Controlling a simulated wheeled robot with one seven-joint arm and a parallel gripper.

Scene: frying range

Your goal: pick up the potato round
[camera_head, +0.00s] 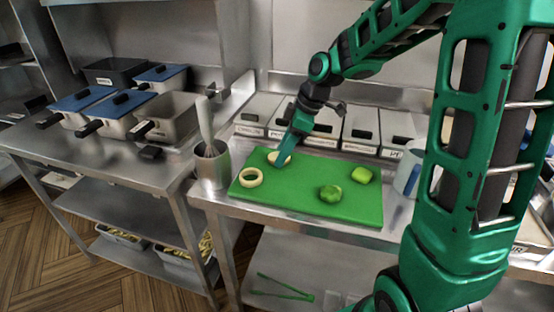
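A green cutting board (300,196) lies on the steel counter. A pale yellow round (273,157), which looks like the potato round, lies toward the board's back left. My gripper (281,163) points down over the board right at this round, and its green fingers cover part of it. I cannot tell whether the fingers touch the round or are around it, nor whether they are open or shut.
A metal utensil holder (211,168) stands left; lidded containers (360,131) line the back; a mug (408,178) stands right.

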